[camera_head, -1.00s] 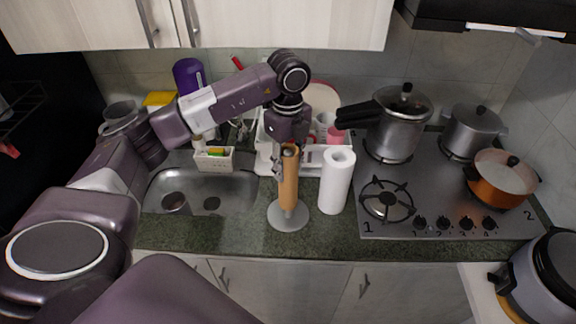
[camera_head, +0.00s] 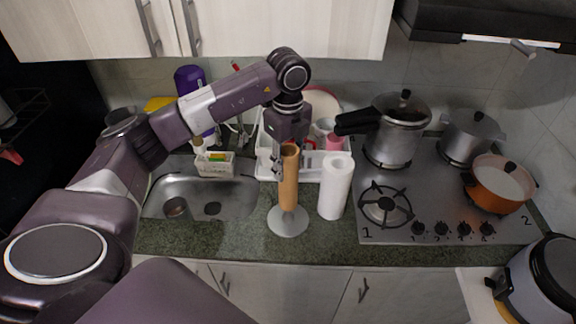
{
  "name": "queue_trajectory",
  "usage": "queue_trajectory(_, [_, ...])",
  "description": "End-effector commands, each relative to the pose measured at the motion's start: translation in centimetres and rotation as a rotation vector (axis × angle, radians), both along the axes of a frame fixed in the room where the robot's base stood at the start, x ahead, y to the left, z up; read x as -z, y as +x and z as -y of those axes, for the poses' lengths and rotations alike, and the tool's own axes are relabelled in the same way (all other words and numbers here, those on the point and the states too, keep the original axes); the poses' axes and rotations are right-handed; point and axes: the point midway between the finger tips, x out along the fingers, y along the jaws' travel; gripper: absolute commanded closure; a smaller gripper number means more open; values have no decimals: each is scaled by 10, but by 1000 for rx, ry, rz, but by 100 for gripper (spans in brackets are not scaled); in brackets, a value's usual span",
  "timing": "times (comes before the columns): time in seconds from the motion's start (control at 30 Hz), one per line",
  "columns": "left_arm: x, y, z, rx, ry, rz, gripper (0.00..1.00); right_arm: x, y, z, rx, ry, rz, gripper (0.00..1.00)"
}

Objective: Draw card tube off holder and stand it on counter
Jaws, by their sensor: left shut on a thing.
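The brown card tube (camera_head: 289,180) stands upright over the grey holder, whose round base (camera_head: 288,222) rests on the counter (camera_head: 248,238). The tube's lower end is a little above the base, around the holder's post. My left gripper (camera_head: 284,160) comes down from above and behind and is shut on the tube near its top. The fingers are partly hidden behind the tube. My right gripper is not in view.
A white paper roll (camera_head: 335,187) stands just right of the tube. The sink (camera_head: 236,200) is on the left, a white dish rack (camera_head: 266,150) behind, and the stove (camera_head: 428,215) with pots on the right. Counter front left of the holder is clear.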

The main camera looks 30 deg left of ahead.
Motion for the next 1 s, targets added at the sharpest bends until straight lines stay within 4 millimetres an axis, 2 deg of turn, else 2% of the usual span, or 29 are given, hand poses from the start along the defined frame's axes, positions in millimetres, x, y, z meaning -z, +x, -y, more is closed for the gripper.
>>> queue_trajectory(0.57, [-16, 0, 0, 0, 0, 0, 100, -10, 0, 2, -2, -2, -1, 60])
queue_trajectory(1.0, [-26, 0, 0, 0, -1, 1, 100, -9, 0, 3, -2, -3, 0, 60])
